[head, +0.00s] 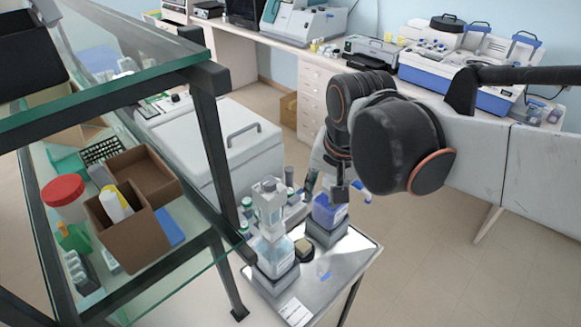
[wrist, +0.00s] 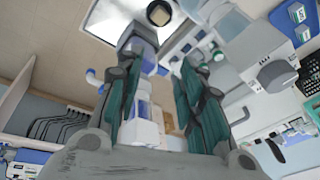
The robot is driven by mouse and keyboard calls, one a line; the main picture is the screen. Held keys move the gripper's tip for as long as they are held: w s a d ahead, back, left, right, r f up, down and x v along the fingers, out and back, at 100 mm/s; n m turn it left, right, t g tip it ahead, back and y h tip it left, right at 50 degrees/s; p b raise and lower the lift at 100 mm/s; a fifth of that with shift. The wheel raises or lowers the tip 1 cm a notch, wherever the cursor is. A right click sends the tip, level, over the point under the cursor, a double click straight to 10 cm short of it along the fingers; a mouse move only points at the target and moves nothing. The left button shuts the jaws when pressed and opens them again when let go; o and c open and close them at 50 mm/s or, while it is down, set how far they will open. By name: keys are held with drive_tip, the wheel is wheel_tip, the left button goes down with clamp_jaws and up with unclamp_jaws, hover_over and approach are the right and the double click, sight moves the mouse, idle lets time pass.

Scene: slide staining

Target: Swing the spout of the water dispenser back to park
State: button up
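A dispenser with a blue-and-white bottle (head: 328,213) stands on a grey block at the right of the small metal table. A blue spout-like piece (head: 363,193) sticks out to its right, and a blue curved piece (wrist: 93,78) shows left of the fingers in the wrist view. My gripper (head: 328,188) is just above this dispenser. In the wrist view my gripper (wrist: 157,64) is open, with the blue-and-white body (wrist: 143,108) seen between its teal-padded fingers. I cannot tell whether they touch. A second dispenser with a clear bottle (head: 275,253) stands to the left. Which one holds water is unreadable.
A glass shelf rack (head: 205,130) with cardboard boxes (head: 130,222) stands at the left. A white chest (head: 225,150) is behind.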

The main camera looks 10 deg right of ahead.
sight(292, 200)
drive_tip(key=w+a+r+m+g+p, duration=0.3)
drive_tip(key=w+a+r+m+p, duration=0.25)
drive_tip(key=p, duration=0.35)
wheel_tip(292, 200, down, 13)
drive_tip(key=shift+a+f+b, duration=0.1)
drive_tip(key=shift+b, duration=0.5)
clamp_jaws()
